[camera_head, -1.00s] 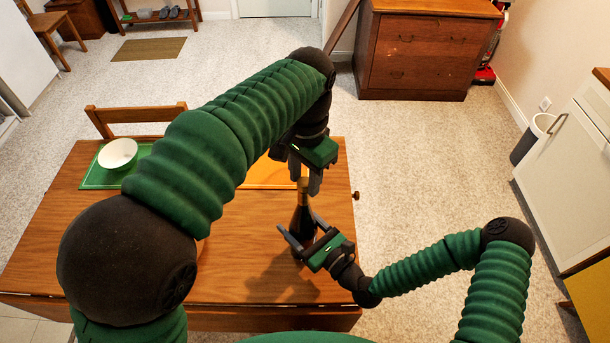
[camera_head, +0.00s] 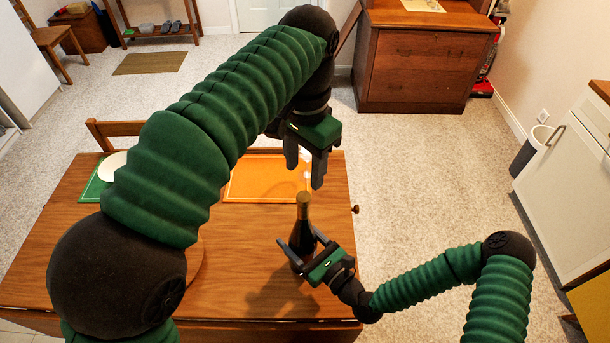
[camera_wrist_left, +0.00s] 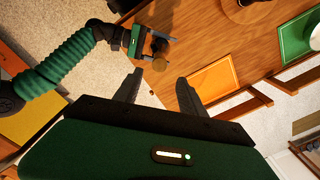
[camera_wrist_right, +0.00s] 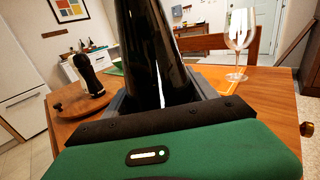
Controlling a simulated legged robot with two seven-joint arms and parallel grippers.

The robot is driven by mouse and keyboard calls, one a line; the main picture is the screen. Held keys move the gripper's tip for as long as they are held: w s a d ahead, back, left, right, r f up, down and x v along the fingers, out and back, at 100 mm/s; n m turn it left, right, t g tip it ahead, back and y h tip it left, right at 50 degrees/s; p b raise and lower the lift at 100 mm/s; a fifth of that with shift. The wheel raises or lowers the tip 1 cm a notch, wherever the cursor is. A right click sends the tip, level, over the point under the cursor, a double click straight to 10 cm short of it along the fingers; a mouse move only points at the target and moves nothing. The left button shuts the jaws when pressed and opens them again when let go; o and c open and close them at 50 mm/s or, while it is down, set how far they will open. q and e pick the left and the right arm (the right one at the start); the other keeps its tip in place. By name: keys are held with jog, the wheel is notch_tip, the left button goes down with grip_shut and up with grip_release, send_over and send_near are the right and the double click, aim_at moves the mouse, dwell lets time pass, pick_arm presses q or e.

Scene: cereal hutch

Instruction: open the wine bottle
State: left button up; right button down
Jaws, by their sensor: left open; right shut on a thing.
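The dark wine bottle (camera_head: 302,228) stands upright on the table, with a tan-gold top on its neck. In the right wrist view the bottle (camera_wrist_right: 153,45) rises between my right fingers. My right gripper (camera_head: 300,245) is shut on its body from the near right side. My left gripper (camera_head: 304,174) is open and empty, pointing down above and slightly beyond the bottle top, apart from it. In the left wrist view the bottle top (camera_wrist_left: 159,63) lies ahead of the open fingers. Whether a cork sits in the neck cannot be told.
The wooden table (camera_head: 235,260) also bears an orange mat (camera_head: 262,185), a green mat (camera_head: 97,190) with a white bowl (camera_head: 112,165), a wine glass (camera_wrist_right: 240,35) and a dark mill (camera_wrist_right: 87,75) on a round board (camera_wrist_right: 72,104). A chair (camera_head: 110,130) stands behind.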

aim_at(304, 196)
pick_arm(q)
notch_tip(304, 196, down, 8)
jog(key=shift+r, duration=0.1)
grip_shut()
jog(key=n, duration=0.6)
dwell(0.4)
jog(key=shift+r, duration=0.1)
dwell(0.4)
jog(key=shift+r, duration=1.05)
